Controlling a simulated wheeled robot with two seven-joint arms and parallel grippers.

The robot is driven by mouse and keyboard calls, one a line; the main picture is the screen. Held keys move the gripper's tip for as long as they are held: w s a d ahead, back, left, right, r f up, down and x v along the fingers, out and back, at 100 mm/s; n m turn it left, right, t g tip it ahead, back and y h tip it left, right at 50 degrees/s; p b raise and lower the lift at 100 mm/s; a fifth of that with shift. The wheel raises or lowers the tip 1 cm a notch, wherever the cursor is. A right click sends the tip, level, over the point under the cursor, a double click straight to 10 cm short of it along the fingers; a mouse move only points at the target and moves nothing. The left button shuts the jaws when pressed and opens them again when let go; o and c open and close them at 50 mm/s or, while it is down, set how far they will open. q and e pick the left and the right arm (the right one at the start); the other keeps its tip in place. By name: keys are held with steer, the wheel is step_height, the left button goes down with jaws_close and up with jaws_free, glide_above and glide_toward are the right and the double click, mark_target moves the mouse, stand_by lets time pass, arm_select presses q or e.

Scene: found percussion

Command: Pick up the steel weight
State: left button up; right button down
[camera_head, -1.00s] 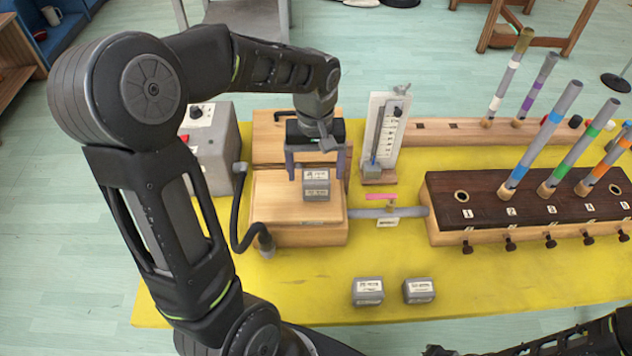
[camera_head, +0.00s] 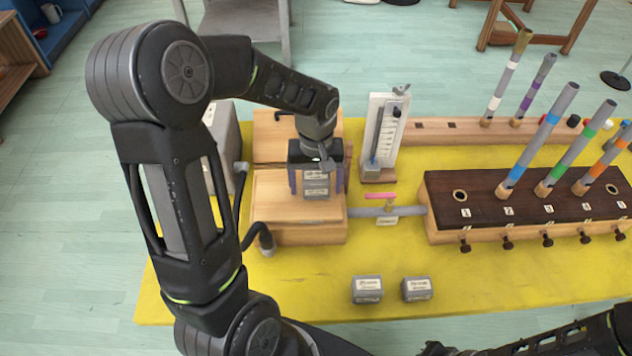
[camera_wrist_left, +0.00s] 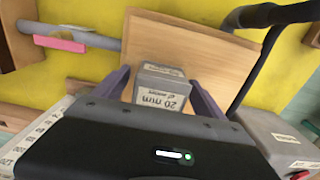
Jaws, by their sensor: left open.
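A grey steel weight (camera_head: 316,184) with a white label sits on top of the wooden box (camera_head: 275,210). My left gripper (camera_head: 317,186) is over it with its jaws open, one purple finger on each side of the weight. In the left wrist view, the weight (camera_wrist_left: 163,88) stands between the two fingers, its label reading "20 mm", with a gap at the sides. Two more grey labelled weights lie on the yellow table: one at left (camera_head: 367,289) and one at right (camera_head: 416,288). My right gripper is not visible.
A grey pipe (camera_head: 372,212) joins the wooden box to a dark-topped block (camera_head: 520,195) holding coloured tubes. A white gauge board (camera_head: 385,130) stands close right of my gripper. A black hose (camera_head: 262,240) curves at the box's left. The yellow table front (camera_head: 480,290) is clear.

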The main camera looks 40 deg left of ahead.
arm_select(q)
steer(key=shift+c, duration=0.2)
jaws_close()
stand_by(0.8)
